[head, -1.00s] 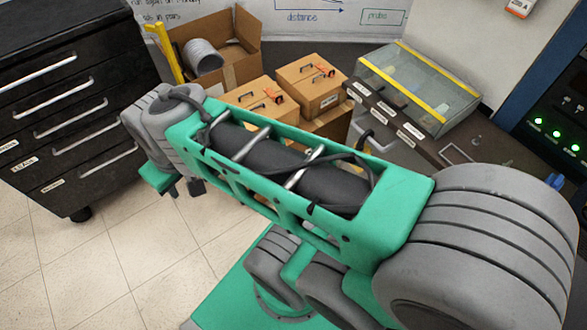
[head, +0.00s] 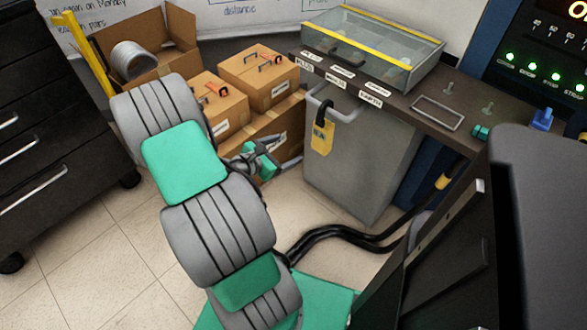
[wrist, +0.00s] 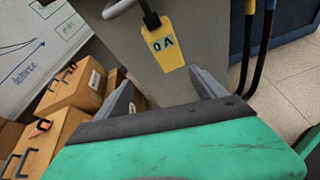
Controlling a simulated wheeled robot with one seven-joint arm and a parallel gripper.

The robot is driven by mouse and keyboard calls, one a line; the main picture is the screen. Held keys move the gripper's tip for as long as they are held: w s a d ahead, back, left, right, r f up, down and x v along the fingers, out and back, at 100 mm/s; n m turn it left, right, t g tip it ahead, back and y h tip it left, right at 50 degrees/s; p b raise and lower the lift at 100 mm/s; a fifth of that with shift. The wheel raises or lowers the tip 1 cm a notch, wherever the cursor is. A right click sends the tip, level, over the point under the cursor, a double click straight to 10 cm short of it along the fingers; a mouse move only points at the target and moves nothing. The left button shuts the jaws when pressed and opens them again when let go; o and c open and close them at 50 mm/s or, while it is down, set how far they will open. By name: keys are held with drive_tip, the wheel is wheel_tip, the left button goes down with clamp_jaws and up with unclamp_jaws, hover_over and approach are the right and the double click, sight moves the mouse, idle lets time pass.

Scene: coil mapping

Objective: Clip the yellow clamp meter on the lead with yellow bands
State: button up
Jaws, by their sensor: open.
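The yellow clamp meter (head: 322,137) hangs by its black jaw from a grey handle on the front of a grey cabinet. It also shows in the wrist view (wrist: 167,48), upper middle, beyond my fingers. My gripper (wrist: 160,80) is open and empty, its two grey fingers on either side below the meter, apart from it. In the head view my gripper (head: 282,160) is small, left of the meter. A dark lead with a yellow band (head: 446,178) shows at right beside the blue rack; a yellow piece on a lead (wrist: 250,7) shows in the wrist view.
Black cables (head: 345,236) run low across the floor. Cardboard boxes (head: 258,75) stand left of the cabinet. A clear case with yellow edges (head: 370,45) sits on the dark bench (head: 400,95). A dark panel (head: 450,250) blocks the lower right.

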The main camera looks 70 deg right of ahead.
sight(319, 133)
drive_tip(key=s+d+f+b, duration=0.1)
drive_tip(key=s+d+f, duration=0.1)
drive_tip(key=d, duration=0.2)
drive_tip(key=s+d+f+n+b, duration=0.1)
drive_tip(key=s+d+f+b, duration=0.1)
drive_tip(key=d, duration=0.3)
drive_tip(key=s+d+f+n+b, duration=0.1)
drive_tip(key=s+d+f, duration=0.1)
drive_tip(key=s+d, duration=0.2)
drive_tip(key=shift+d+h+b, duration=0.3)
drive_tip(key=shift+d+h, duration=0.1)
drive_tip(key=shift+d, duration=0.1)
drive_tip(key=c, duration=1.6)
drive_tip(key=shift+r+g+p, duration=0.3)
drive_tip(key=shift+r+p, duration=1.45)
drive_tip(key=shift+p, duration=0.1)
drive_tip(key=shift+c, duration=0.2)
drive_tip(key=w+a+p, duration=0.1)
drive_tip(key=w+a, duration=0.2)
drive_tip(key=a, duration=0.4)
drive_tip(key=shift+p, duration=0.3)
drive_tip(key=shift+s, duration=0.1)
